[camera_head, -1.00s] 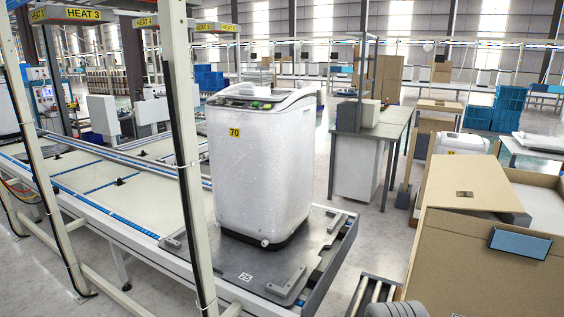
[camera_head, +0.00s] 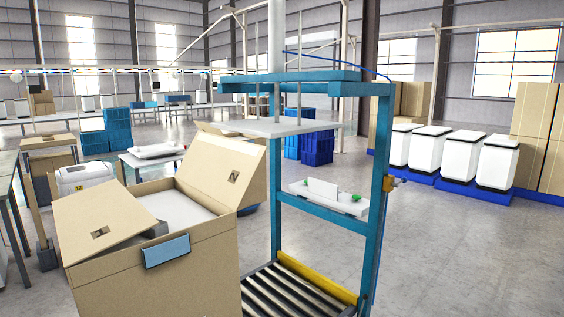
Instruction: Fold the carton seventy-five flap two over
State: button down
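The open brown carton (camera_head: 150,285) stands at the left front, with a light blue label (camera_head: 167,250) at its front top edge. A left flap (camera_head: 95,225) with a small dark hand-hole lies folded over part of the opening, slightly tilted. The flap on the far right (camera_head: 222,165), also with a hand-hole, stands up and leans outward. A white surface (camera_head: 175,210) shows inside between them. No number seventy-five or two is readable, so I cannot tell which flap is flap two. My gripper is not in view.
A teal press frame (camera_head: 372,200) stands over a roller conveyor (camera_head: 290,290) with a yellow bar, right of the carton. White machines (camera_head: 458,157) stand on blue bases at the far right. Open floor (camera_head: 470,260) lies at the right front.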

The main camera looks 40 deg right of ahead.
aim_at(223, 168)
jog(key=z, duration=2.25)
jog(key=i, duration=1.1)
jog(key=u, duration=1.8)
